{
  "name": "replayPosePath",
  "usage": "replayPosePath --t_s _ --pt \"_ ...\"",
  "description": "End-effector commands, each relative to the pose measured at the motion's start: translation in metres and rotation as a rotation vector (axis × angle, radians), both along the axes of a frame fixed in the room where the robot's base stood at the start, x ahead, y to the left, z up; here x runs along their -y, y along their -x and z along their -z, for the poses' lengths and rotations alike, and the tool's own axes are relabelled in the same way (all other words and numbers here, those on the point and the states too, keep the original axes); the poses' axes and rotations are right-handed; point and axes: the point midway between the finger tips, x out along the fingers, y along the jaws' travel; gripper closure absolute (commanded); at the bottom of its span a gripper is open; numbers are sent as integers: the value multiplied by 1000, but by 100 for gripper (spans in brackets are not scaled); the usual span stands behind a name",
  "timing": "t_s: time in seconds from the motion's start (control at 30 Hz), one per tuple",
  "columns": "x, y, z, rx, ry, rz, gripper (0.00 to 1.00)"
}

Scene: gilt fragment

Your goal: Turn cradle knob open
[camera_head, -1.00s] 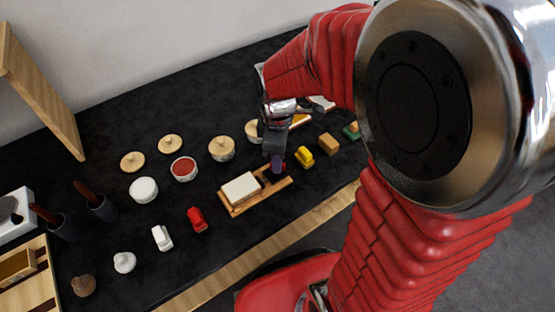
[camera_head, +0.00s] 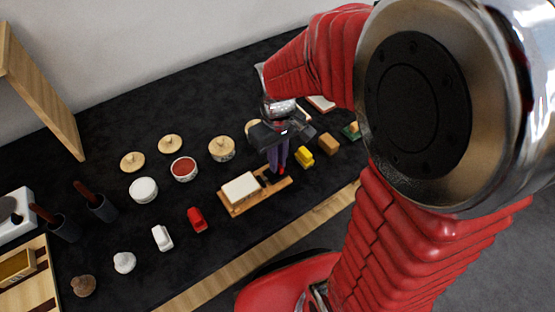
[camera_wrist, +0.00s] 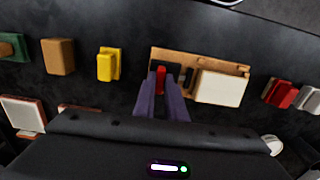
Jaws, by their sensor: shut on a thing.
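The cradle is a wooden board (camera_head: 234,209) carrying a pale block (camera_head: 240,188); the board also shows in the wrist view (camera_wrist: 200,58), with the block (camera_wrist: 221,87) right of the knob. A small red knob (camera_wrist: 160,77) stands at the board's other end, in a dark fitting. My gripper (camera_wrist: 162,81) has its two purple fingers around the knob, shut on it. In the head view my gripper (camera_head: 277,170) reaches down to that end of the board, and its fingers partly hide the knob.
A yellow piece (camera_head: 304,157) and a brown block (camera_head: 328,143) stand close to the right of the cradle. A red piece (camera_head: 197,219) is to its left.

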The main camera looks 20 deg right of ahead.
Motion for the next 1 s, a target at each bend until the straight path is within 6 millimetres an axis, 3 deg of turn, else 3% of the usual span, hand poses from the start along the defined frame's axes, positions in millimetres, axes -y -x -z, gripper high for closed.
replayPosePath --t_s 0.53,0.57,0.8,1.0 --pt "0 -1 -1 3 0 40 100" --pt "0 -1 -1 3 0 40 88" --pt "0 0 0 1 1 39 72" --pt "0 0 0 1 0 39 70"
